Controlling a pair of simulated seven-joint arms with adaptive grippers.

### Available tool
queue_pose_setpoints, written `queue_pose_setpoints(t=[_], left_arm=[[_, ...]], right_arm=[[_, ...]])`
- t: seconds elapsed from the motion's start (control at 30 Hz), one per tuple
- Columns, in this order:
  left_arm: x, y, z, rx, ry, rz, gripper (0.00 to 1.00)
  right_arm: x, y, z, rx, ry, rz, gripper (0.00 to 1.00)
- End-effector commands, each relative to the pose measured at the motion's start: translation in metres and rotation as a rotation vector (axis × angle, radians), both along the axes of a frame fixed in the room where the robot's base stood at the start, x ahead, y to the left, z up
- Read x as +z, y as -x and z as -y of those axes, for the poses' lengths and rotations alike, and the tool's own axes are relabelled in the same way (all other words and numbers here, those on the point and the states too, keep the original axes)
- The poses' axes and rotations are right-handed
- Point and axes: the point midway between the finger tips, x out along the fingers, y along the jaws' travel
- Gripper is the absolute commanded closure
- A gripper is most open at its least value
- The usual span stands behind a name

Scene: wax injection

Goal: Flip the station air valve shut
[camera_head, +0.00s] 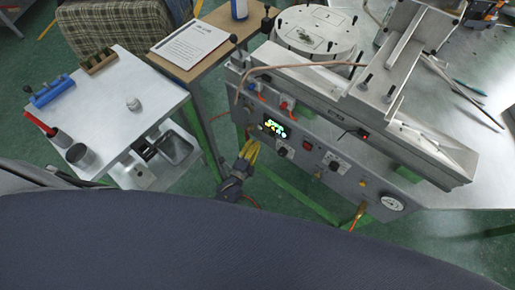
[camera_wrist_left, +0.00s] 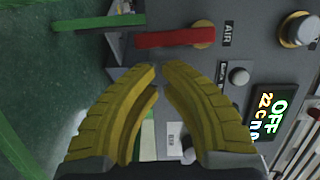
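The station air valve shows in the left wrist view as a long red handle (camera_wrist_left: 172,39) with a brass pivot at its right end, beside a label reading AIR (camera_wrist_left: 228,33). The handle points left in that view, away from the label. My left gripper (camera_wrist_left: 159,66) has yellow curved fingers, with a narrow gap between the tips. The tips are just below the handle in that view, with nothing held. In the head view my left gripper (camera_head: 254,144) is in front of the station's grey front panel (camera_head: 325,161). I cannot clearly pick out the valve there.
A lit display (camera_head: 275,126) is on the panel, right of my left gripper. It reads OFF in the left wrist view. Knobs and a gauge (camera_head: 392,203) sit further right. A white side table (camera_head: 118,120) with small containers stands left. Green floor shows between.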

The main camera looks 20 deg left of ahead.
Motion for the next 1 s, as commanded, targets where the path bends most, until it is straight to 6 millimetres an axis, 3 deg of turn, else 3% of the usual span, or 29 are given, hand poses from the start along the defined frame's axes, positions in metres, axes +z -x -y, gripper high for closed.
queue_pose_setpoints(t=[1.0], left_arm=[[-0.003,-0.008,-0.018,0.002,-0.086,0.037,1.00]], right_arm=[[0.000,0.003,0.001,0.000,0.001,-0.004,0.56]])
